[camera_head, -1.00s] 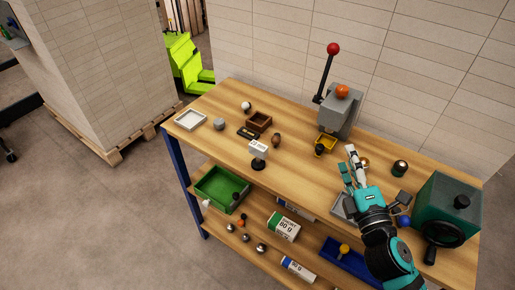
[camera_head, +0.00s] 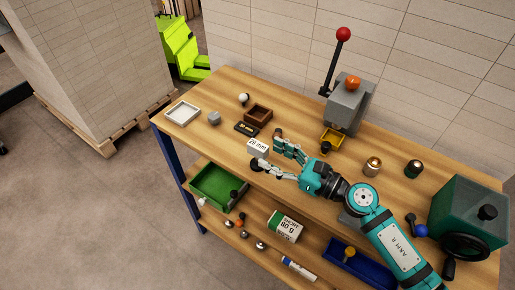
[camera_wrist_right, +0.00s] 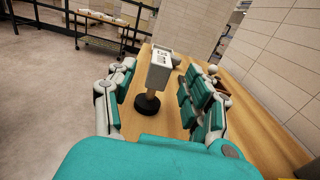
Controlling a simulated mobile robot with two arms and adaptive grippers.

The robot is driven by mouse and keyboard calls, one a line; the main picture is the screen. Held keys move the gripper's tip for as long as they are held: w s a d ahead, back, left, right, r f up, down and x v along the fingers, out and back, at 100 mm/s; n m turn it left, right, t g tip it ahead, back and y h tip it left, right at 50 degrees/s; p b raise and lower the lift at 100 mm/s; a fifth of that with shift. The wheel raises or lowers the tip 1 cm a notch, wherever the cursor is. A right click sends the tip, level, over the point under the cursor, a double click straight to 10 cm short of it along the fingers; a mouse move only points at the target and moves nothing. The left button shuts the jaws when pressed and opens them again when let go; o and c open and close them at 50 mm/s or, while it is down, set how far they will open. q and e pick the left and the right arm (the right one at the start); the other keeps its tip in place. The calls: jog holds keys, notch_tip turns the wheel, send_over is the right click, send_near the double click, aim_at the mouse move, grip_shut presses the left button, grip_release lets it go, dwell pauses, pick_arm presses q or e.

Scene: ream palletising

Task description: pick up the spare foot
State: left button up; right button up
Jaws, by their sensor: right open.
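A small stand with a round black foot, a brown post and a white block on top marked 29 mm (camera_head: 258,147) is upright on the bench top. In the right wrist view its black foot (camera_wrist_right: 147,104) and its block show between my fingers. I take this to be the spare foot; no label names it. My right gripper (camera_head: 267,155) is open, with its fingers to either side of the stand. Its fingers partly hide the post and foot in the head view. I see no grip on the stand. My left gripper is not in view.
Behind the stand are a brown box (camera_head: 258,114), a black labelled block (camera_head: 246,129) and a small brown knob (camera_head: 277,132). A white tray (camera_head: 182,113) lies at the left end. The grey lever press (camera_head: 348,105) stands at the back. A green bin (camera_head: 211,190) sits below.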

aim_at(267, 151)
jog(key=shift+w+a+r, duration=0.1)
jog(key=shift+w+a, duration=0.1)
jog(key=shift+a, duration=0.05)
jog(key=p+x, duration=0.1)
jog(key=x, duration=0.2)
jog(key=shift+w+a, duration=0.15)
jog(key=shift+a, duration=0.1)
jog(key=shift+w+a, duration=0.3)
jog(key=shift+a, duration=0.15)
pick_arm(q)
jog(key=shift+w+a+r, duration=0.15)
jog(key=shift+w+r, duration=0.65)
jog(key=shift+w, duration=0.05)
pick_arm(e)
jog(key=shift+s+d, duration=0.1)
jog(key=shift+c, duration=1.1)
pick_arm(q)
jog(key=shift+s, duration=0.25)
pick_arm(e)
grip_shut()
